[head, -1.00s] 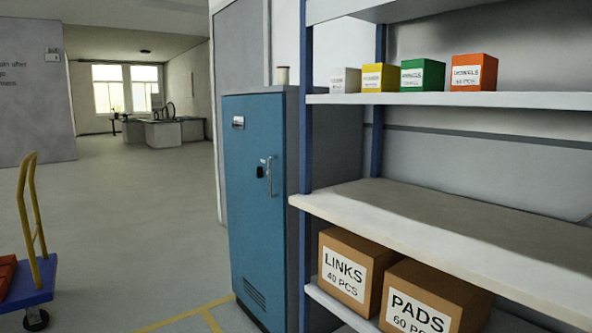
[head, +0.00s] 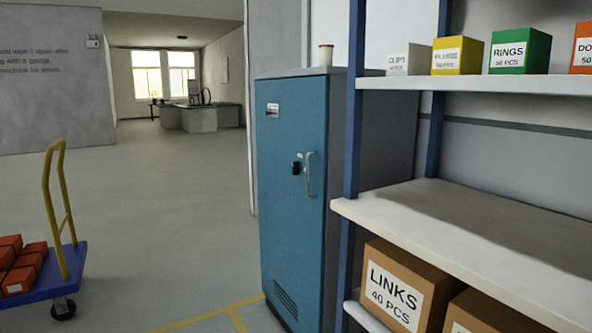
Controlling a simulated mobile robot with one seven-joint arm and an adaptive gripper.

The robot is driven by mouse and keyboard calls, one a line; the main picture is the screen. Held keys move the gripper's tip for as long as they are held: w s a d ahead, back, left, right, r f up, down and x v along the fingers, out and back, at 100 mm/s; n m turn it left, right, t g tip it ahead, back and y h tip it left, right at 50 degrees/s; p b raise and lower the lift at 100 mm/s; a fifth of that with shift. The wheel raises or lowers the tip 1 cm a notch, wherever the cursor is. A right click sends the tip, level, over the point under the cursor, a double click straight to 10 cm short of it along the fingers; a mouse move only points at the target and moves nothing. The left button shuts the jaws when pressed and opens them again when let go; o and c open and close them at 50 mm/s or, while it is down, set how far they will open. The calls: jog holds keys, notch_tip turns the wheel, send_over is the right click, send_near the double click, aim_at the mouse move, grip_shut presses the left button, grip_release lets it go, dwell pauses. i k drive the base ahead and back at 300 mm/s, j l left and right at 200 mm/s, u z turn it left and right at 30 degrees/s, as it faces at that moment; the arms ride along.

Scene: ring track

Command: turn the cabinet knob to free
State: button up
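A tall blue cabinet (head: 292,200) with a grey side stands left of the shelf, its door shut. On the door are a small black knob (head: 296,168) and, just right of it, a pale vertical handle (head: 309,174). The knob is too small in the picture to tell which way it is turned. A label plate (head: 272,110) is near the door's top and vent slots (head: 285,302) are at the bottom. My gripper is not in view.
The shelf (head: 440,84) with small coloured boxes and a LINKS carton (head: 400,290) borders the cabinet on the right. A blue trolley (head: 50,280) with orange boxes stands at left. The floor (head: 170,210) between trolley and cabinet is clear. A small cup (head: 325,55) stands on the cabinet.

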aim_at(296, 166)
jog(key=i+j+z, duration=0.1)
jog(key=i+j, duration=0.5)
jog(key=i+j+z, duration=0.1)
jog(key=i+j, duration=1)
jog(key=j, duration=0.25)
jog(key=l+z, duration=0.05)
